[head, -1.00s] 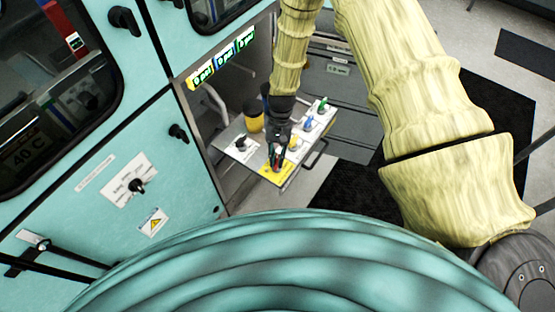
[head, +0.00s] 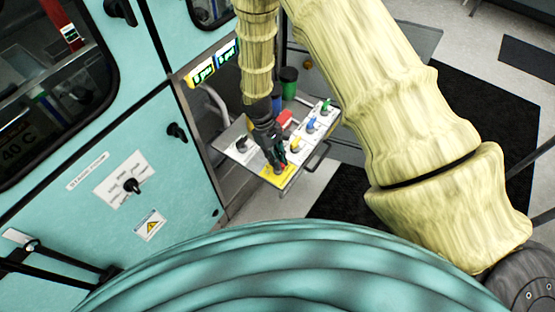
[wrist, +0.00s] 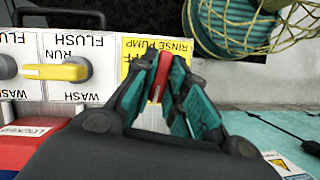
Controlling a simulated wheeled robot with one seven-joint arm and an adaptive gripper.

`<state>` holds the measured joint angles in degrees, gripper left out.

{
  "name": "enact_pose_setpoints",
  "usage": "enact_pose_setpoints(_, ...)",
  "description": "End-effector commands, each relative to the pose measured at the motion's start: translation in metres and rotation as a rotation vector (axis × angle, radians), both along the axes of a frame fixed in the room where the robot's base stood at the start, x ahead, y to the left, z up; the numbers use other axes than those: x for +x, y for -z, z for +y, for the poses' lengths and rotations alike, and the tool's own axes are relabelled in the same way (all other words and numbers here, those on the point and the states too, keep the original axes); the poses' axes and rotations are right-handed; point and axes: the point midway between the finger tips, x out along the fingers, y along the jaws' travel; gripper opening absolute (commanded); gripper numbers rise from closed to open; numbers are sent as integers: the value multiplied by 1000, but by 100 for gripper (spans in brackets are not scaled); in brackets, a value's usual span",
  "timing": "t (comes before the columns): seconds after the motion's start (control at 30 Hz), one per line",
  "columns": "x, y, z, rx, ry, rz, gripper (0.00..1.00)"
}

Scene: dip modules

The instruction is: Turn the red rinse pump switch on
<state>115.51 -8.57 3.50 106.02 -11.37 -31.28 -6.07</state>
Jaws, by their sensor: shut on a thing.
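The red rinse pump switch (wrist: 160,78) stands on a yellow plate (wrist: 131,52) lettered "RINSE PUMP", upside down in the wrist view. My gripper (wrist: 162,84) is shut on its red handle, with a teal-padded finger on each side. The handle points nearly straight up and down in the wrist view, slightly tilted. The fingers hide part of the plate, including most of its position lettering. In the head view my gripper (head: 281,167) reaches down to the yellow plate (head: 268,172) at the panel's near corner, and the switch is mostly hidden there.
A yellow flush/wash switch (wrist: 56,71) sits beside the plate. Blue (head: 311,124) and green (head: 326,107) switches stand farther along the panel, and a black one (head: 241,144) is to the left. A red container (head: 285,118) stands behind. A teal cabinet (head: 120,190) is at left.

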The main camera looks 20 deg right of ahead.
Motion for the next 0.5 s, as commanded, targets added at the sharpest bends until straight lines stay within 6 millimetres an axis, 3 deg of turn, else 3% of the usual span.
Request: enact_pose_setpoints(0.5,-2,0,-1,-2,-212,2,0)
